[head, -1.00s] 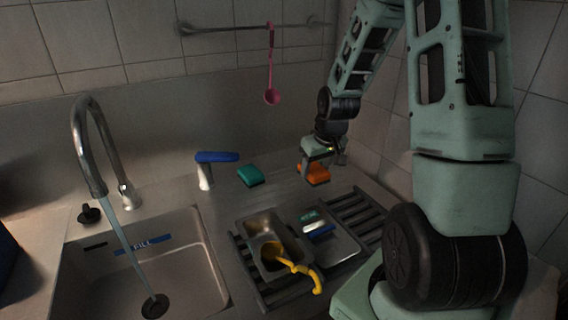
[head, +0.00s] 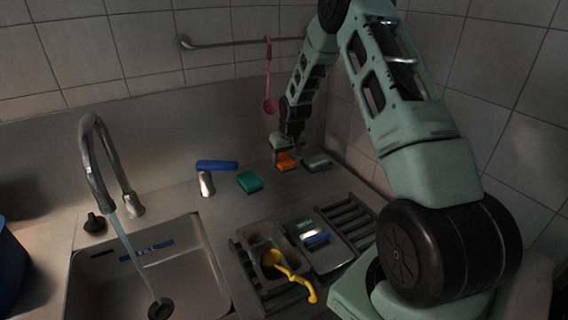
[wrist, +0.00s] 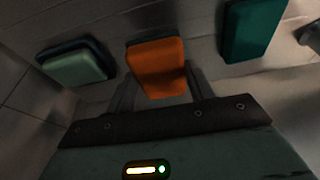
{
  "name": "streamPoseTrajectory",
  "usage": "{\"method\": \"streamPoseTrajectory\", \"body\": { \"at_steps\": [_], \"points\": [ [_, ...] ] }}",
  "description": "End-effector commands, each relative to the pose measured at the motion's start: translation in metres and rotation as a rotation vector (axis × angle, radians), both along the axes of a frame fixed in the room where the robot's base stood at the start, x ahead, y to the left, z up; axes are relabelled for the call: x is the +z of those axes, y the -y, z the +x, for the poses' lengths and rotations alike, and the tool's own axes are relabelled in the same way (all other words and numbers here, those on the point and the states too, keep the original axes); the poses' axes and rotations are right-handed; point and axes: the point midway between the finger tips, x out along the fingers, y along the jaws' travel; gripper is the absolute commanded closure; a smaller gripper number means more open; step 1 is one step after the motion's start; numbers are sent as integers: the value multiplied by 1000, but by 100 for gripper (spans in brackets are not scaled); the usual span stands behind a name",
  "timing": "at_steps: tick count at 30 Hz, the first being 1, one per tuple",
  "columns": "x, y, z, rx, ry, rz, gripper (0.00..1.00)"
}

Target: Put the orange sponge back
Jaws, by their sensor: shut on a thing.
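The orange sponge (head: 286,163) is at the back of the counter, between the teal sponge (head: 249,182) on its left and the pale green sponge (head: 316,162) on its right. My gripper (head: 287,154) is shut on the orange sponge from above. In the wrist view the orange sponge (wrist: 157,66) sits between the two fingers of my gripper (wrist: 160,88). The pale green sponge (wrist: 78,64) and teal sponge (wrist: 252,30) stand apart on either side. Whether the orange sponge touches the counter is hard to tell.
A pink ladle (head: 269,104) hangs from the wall rail behind. A metal container (head: 252,238) with a yellow scoop (head: 291,277) and a tray (head: 338,258) rest on the dark rack in front. The sink (head: 200,262) is left.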

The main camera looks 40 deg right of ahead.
Motion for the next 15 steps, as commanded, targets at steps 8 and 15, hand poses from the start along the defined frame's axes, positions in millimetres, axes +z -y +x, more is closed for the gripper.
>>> {"method": "streamPoseTrajectory", "body": {
  "at_steps": [8,15],
  "points": [
    [-31,0,2,0,-1,1,65],
    [-38,1,4,0,0,0,65]
  ]
}}
